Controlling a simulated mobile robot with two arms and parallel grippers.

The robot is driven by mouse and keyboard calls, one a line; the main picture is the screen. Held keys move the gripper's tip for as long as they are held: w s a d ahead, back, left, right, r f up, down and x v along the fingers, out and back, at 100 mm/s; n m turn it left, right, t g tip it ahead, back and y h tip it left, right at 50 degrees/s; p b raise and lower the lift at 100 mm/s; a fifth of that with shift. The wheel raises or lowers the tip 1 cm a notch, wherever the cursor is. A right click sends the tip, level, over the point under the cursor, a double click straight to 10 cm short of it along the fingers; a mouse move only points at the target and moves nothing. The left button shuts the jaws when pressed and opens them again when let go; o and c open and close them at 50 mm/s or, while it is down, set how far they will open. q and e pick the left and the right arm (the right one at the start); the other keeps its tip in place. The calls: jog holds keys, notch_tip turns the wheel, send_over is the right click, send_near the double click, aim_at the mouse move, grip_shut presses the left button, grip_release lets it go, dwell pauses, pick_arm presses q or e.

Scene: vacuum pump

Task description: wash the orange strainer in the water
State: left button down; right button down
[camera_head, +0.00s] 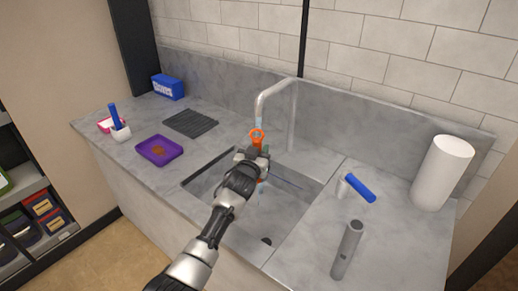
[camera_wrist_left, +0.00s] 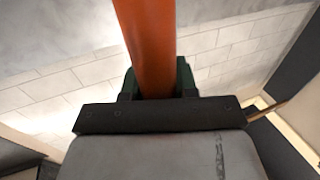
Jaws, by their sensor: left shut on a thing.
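The orange strainer (camera_head: 257,135) is held by my left gripper (camera_head: 257,152) over the sink (camera_head: 295,200), just below the faucet spout (camera_head: 262,105). Its ring-shaped end sticks up above the fingers, and a little orange shows below them. In the left wrist view the orange shaft (camera_wrist_left: 148,40) runs between the dark fingers (camera_wrist_left: 158,82). Pale blue water (camera_head: 259,122) shows at the spout, right above the strainer, and small blue drops show below the gripper. Whether the water touches the strainer is hard to tell. My right gripper is not in view.
A blue-handled tool (camera_head: 360,188), a grey cylinder (camera_head: 347,250) and a white roll (camera_head: 442,172) stand on the right.

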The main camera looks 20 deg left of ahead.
pick_arm(q)
jog(key=s+d+p, duration=0.2)
jog(key=s+p, duration=0.2)
jog(key=s, duration=0.4)
jog(key=shift+s+d+p, duration=0.15)
jog(key=shift+p, duration=0.2)
dwell(6.3)
